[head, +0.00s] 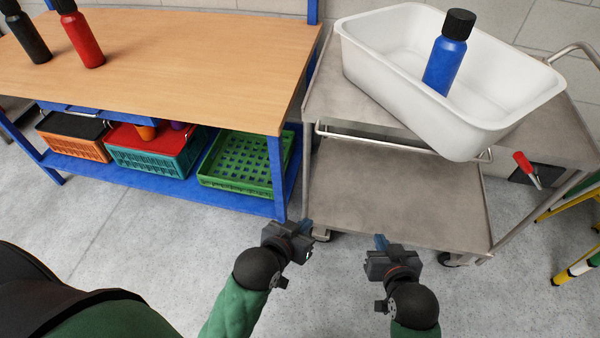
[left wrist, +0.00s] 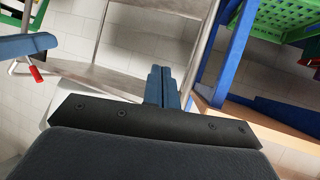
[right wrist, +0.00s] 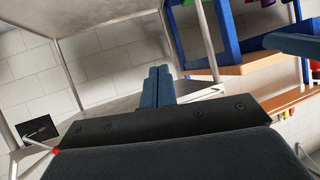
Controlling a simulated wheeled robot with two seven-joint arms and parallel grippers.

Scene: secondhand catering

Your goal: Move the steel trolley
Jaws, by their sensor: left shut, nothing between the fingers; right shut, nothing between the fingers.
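The steel trolley (head: 400,195) stands ahead at the right in the head view, with two flat shelves, a rail along its near side and castors below. A white tub (head: 430,100) sits at an angle on its top shelf, overhanging the near edge, with a blue bottle (head: 446,58) upright in it. My left gripper (head: 302,227) is shut and empty near the trolley's near left corner. My right gripper (head: 382,242) is shut and empty in front of the lower shelf. The trolley's steel frame also shows in the left wrist view (left wrist: 104,78) and right wrist view (right wrist: 112,108).
A blue-framed workbench (head: 190,45) stands close left of the trolley, with black and red bottles on top and crates, including a green crate (head: 235,165), below. A red-handled tool (head: 523,163) hangs at the trolley's right. Yellow legs (head: 575,205) stand further right. Grey floor in front is clear.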

